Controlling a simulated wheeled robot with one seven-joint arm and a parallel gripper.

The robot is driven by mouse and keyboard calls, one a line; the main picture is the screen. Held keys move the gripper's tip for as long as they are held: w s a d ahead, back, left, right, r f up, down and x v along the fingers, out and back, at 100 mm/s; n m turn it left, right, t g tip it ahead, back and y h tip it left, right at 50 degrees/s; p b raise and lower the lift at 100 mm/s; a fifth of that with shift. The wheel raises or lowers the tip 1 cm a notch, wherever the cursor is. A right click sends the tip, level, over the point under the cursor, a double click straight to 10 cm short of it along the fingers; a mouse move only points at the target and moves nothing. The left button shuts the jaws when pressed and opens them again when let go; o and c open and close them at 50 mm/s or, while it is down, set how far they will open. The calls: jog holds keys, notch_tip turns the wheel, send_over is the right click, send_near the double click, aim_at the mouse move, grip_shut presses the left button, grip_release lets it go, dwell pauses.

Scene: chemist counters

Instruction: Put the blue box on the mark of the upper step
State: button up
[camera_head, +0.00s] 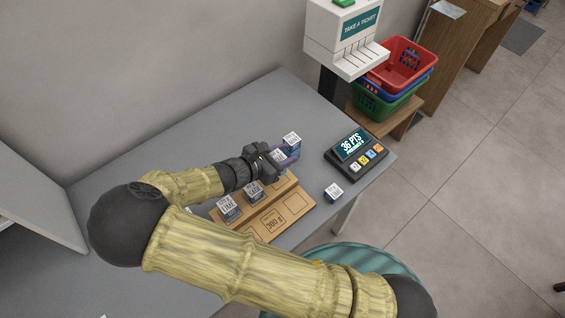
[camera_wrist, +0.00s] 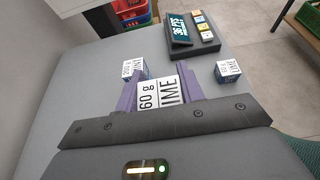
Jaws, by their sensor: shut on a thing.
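My gripper (camera_head: 283,157) is shut on a box (camera_head: 280,154) with a white label and bluish sides. In the wrist view the held box (camera_wrist: 159,93) reads "60 g" between the two purple fingers (camera_wrist: 160,97). A brown two-step stand (camera_head: 297,205) lies just below my gripper in the head view. Its lower step bears outlined marks, one reading "300 g". Two similar boxes (camera_head: 228,206) (camera_head: 254,190) stand on the stand's upper part. My gripper and wrist hide part of the upper step, so its mark cannot be made out.
One more labelled box (camera_head: 292,139) stands on the grey counter (camera_head: 215,140) just beyond my gripper. Another box (camera_head: 334,191) stands right of the stand. A dark keypad display (camera_head: 356,153) sits near the counter's right end. A ticket machine (camera_head: 346,38) and stacked baskets (camera_head: 405,62) are behind.

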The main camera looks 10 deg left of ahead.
jog(key=shift+f, duration=0.1)
jog(key=shift+f, duration=2)
jog(key=o, duration=1.1)
jog(key=b+v, duration=0.1)
jog(key=v, duration=1.1)
jog(key=shift+b, duration=0.35)
